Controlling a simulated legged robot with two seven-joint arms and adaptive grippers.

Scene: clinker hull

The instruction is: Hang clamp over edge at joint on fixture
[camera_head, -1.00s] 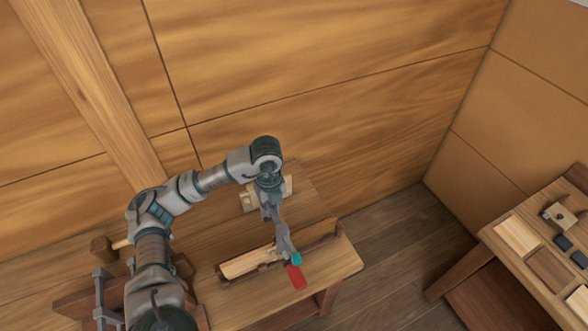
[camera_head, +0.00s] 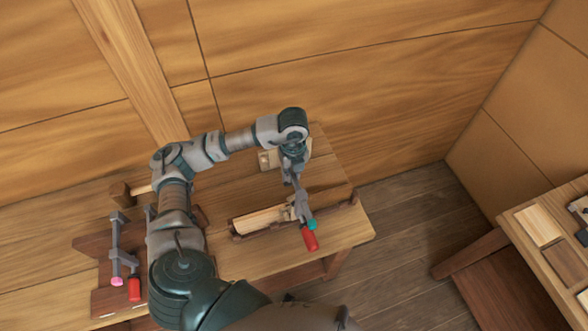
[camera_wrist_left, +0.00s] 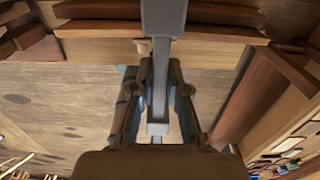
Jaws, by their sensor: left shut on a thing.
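My left gripper (camera_head: 298,184) is shut on a grey clamp (camera_head: 303,207) with a red handle (camera_head: 310,239) and a teal part just above it. In the left wrist view the clamp's grey bar (camera_wrist_left: 164,22) runs between the fingers. The fixture (camera_head: 240,234) is a long dark holder with a pale board (camera_head: 261,219) in it, on the bench. In the head view the clamp overlaps the fixture's right half, with its handle on the near side. I cannot tell whether it touches the fixture's edge. The joint is not clearly visible. My right gripper is not in view.
Another clamp (camera_head: 116,247) with a pink tip and red handle is on a dark rack (camera_head: 87,243) at the left. A mallet (camera_head: 121,194) lies behind it. A pale block (camera_head: 266,161) stands behind the fixture. A second table (camera_head: 514,228) with pieces is at right.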

